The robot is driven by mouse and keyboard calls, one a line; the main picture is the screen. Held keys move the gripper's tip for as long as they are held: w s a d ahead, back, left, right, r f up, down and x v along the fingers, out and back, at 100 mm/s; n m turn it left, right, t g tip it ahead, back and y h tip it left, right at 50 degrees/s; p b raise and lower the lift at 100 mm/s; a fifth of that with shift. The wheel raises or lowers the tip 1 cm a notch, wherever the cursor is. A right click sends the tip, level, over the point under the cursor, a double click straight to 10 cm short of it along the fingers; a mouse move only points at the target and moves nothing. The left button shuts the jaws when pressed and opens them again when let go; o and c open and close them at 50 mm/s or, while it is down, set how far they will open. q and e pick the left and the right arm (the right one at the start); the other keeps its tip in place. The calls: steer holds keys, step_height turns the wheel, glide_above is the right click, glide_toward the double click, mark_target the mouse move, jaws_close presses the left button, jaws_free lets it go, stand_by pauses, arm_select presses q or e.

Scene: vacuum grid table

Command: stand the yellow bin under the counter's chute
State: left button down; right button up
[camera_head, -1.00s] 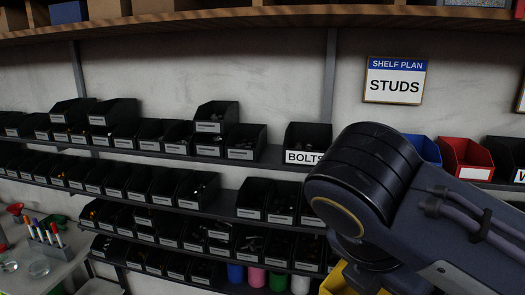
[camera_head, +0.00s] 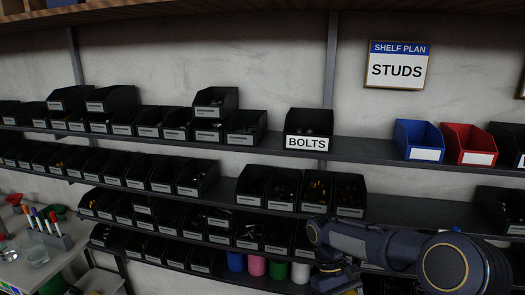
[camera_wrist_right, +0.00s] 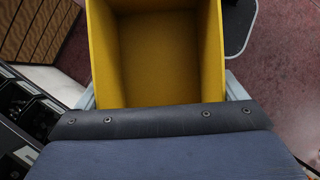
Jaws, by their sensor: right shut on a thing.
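The yellow bin (camera_wrist_right: 160,55) fills the upper middle of the right wrist view, and its open inside looks empty. My right gripper (camera_wrist_right: 161,95) is shut on it, with a pale finger along each side. My left gripper is not in view. I cannot make out the counter's chute in either view.
Shelves of black bins line the wall, one labelled BOLTS (camera_head: 308,129). A blue bin (camera_head: 418,138) and a red bin (camera_head: 467,143) stand at right. A worktop (camera_head: 38,268) with markers is at lower left. In the wrist view, reddish floor (camera_wrist_right: 285,70) shows beside the bin.

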step_height(320, 180, down, 11)
steer(key=s+d+m+y, duration=0.1)
steer(key=m+y, duration=0.1)
steer(key=m, duration=0.2)
steer(key=shift+d+r+m, duration=0.15)
steer(key=shift+m, duration=0.15)
steer(key=shift+s, duration=0.1)
